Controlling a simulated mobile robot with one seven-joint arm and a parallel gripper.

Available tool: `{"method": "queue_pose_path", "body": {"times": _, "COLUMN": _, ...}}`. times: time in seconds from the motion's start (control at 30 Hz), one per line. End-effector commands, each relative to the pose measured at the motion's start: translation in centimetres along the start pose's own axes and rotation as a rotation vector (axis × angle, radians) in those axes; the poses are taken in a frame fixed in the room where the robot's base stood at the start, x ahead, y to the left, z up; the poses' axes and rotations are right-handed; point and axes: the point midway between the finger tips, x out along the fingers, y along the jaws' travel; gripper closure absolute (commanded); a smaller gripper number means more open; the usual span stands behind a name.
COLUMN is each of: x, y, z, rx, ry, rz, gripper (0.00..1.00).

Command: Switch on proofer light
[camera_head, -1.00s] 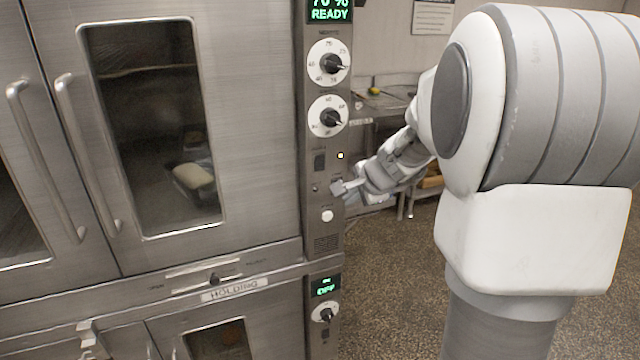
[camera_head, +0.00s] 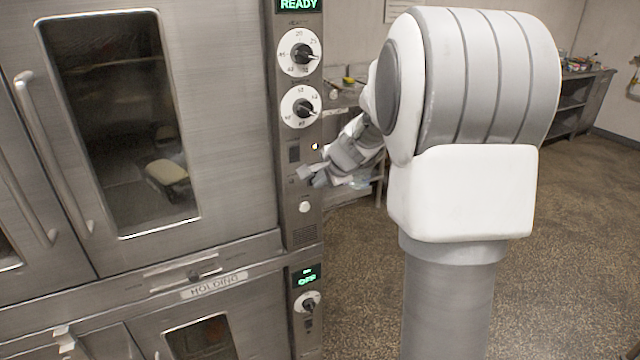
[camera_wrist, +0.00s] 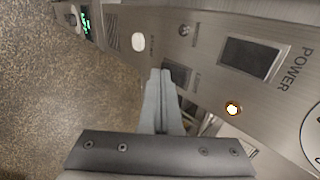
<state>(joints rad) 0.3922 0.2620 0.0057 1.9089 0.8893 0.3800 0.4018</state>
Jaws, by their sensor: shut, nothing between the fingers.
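The proofer (camera_head: 235,120) is a steel cabinet with a tall glass door, and its control panel (camera_head: 290,235) runs down the right edge. My gripper (camera_head: 304,174) is shut and empty, with its fingertips at the panel below a dark switch (camera_head: 294,151). In the wrist view the dark switch labelled POWER (camera_wrist: 253,58) is right of the fingers (camera_wrist: 164,78). A second dark switch (camera_wrist: 178,73) lies right at the fingertips, partly hidden by them; its label is unreadable. I cannot tell whether the fingers touch it. A small round metal part (camera_wrist: 185,30) sits beyond it.
A yellow lit lamp (camera_head: 315,147) and a white round button (camera_head: 305,207) flank the gripper on the panel. Two white dials (camera_head: 302,107) are above. The holding cabinet (camera_head: 235,310) is below, with a green display (camera_head: 306,275). Open floor (camera_head: 560,260) lies to the right.

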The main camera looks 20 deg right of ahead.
Motion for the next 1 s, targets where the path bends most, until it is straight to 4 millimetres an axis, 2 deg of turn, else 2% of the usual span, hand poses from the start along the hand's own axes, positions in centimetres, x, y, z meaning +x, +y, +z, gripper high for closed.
{"method": "queue_pose_path", "body": {"times": 0.1, "x": 0.7, "y": 0.4, "z": 0.0, "rx": 0.000, "ry": 0.000, "rz": -0.021, "gripper": 1.00}}
{"method": "queue_pose_path", "body": {"times": 0.73, "x": -1.0, "y": -1.3, "z": 0.0, "rx": 0.000, "ry": 0.001, "rz": -0.019, "gripper": 1.00}}
{"method": "queue_pose_path", "body": {"times": 1.0, "x": -1.0, "y": -1.2, "z": 0.0, "rx": 0.000, "ry": 0.001, "rz": -0.018, "gripper": 1.00}}
